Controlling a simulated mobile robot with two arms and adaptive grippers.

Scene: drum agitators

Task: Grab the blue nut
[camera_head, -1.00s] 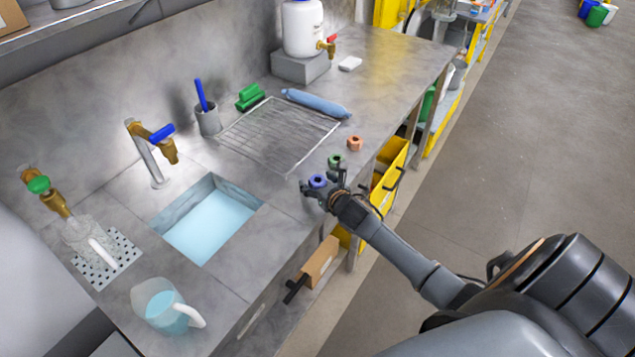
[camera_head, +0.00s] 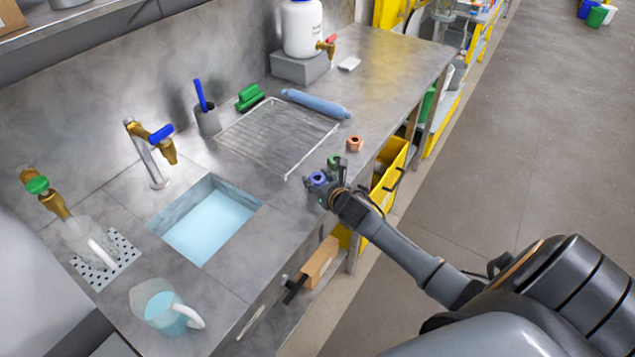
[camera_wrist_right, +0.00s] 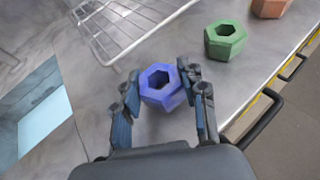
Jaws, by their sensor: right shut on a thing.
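The blue nut (camera_head: 318,178) is between the fingertips of my right gripper (camera_head: 324,182), near the front edge of the counter. In the right wrist view the blue nut (camera_wrist_right: 162,86) shows its hexagonal shape and dark hole. The fingers of my right gripper (camera_wrist_right: 163,88) are shut on it from both sides. I cannot tell whether the nut touches the counter. My left gripper is not in view.
A green nut (camera_wrist_right: 226,40) sits just beyond, and an orange nut (camera_head: 354,144) farther along the counter. A wire rack (camera_head: 262,140) lies behind, and a water-filled sink (camera_head: 208,225) is to the left. A yellow open drawer (camera_head: 392,165) is below the counter edge.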

